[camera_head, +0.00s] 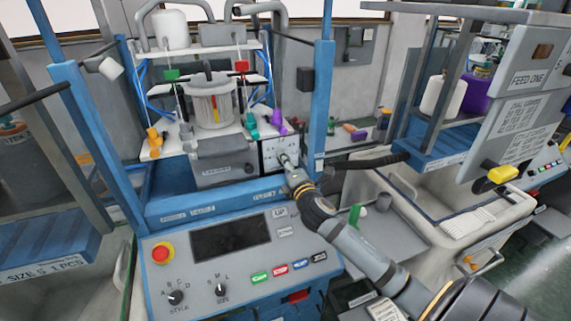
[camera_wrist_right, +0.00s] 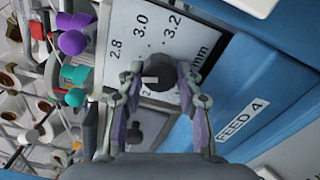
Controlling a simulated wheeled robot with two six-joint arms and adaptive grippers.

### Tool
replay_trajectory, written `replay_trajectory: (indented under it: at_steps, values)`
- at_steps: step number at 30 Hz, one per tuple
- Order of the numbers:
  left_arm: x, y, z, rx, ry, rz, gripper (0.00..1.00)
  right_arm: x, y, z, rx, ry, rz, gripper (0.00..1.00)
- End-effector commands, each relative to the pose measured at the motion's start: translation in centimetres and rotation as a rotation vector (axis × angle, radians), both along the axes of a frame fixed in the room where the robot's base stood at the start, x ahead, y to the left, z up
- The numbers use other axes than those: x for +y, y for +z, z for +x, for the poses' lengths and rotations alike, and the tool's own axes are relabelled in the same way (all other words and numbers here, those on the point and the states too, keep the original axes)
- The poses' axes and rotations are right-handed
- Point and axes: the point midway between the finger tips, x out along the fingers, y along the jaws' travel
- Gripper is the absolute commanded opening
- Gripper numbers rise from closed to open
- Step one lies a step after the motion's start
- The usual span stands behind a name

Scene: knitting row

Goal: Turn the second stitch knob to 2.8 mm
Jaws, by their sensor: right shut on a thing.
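In the right wrist view a round black knob (camera_wrist_right: 163,72) with a pale pointer mark sits on a white scale plate (camera_wrist_right: 145,45) printed 2.8, 3.0 and 3.2 mm. The pale mark points to the left, below the printed 2.8; lower numbers are partly hidden. My right gripper (camera_wrist_right: 160,84) is shut on this knob, one finger on each side. Another dark knob (camera_wrist_right: 135,132) shows between the fingers, lower down. In the head view my right gripper (camera_head: 287,163) reaches the white scale plate (camera_head: 272,155) on the machine's front, and hides the knob. My left gripper is not in view.
Purple (camera_wrist_right: 72,42) and teal (camera_wrist_right: 75,97) parts stand close left of the scale plate. A blue FEED 4 panel (camera_wrist_right: 260,85) lies to the right. A control panel (camera_head: 175,250) with a red stop button (camera_head: 160,253) is in front, left of my arm. A blue post (camera_head: 322,90) stands behind.

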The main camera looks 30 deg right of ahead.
Motion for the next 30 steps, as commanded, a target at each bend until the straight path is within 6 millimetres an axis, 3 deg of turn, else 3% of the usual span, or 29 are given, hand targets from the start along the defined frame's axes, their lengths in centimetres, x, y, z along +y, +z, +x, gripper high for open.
replay_trajectory:
  at_steps: [15, 30]
  values:
    - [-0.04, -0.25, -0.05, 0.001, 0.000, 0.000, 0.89, -0.01, -0.07, 0.00, -0.065, -0.001, 0.278, 0.03]
    - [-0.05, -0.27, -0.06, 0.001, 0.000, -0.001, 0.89, -0.03, -0.09, -0.02, -0.073, -0.001, 0.315, 0.03]
